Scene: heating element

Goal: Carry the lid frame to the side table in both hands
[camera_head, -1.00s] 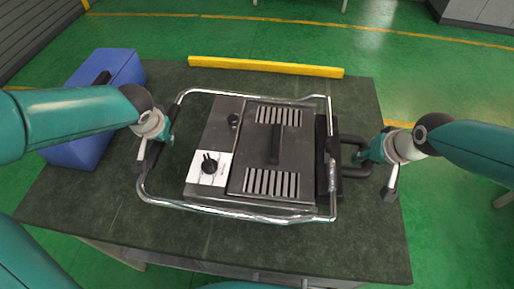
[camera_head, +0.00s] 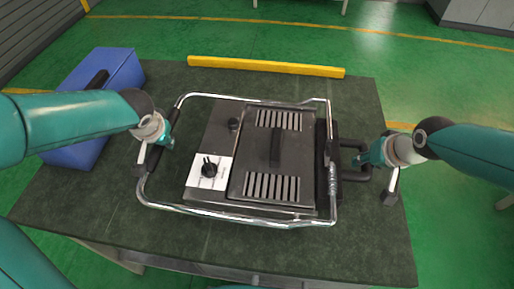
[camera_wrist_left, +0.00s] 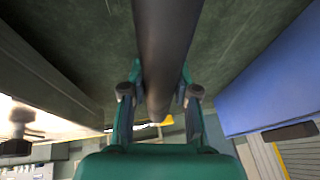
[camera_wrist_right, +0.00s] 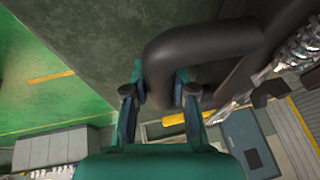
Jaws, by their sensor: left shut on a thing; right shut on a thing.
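The lid frame (camera_head: 200,95) is a bright bent metal tube running around a dark heating unit (camera_head: 222,140) on the table. In the head view my left gripper (camera_head: 165,135) is at the frame's left side. The left wrist view shows it shut around a dark straight bar (camera_wrist_left: 165,45), which looks like the frame's left side. My right gripper (camera_head: 366,157) is at the right side, shut on a dark bent tube (camera_wrist_right: 195,45) that sticks out beyond the frame. I cannot tell whether this tube belongs to the frame or to the unit.
A yellow bar (camera_head: 265,67) lies along the far edge. Green floor (camera_head: 455,80) surrounds the table.

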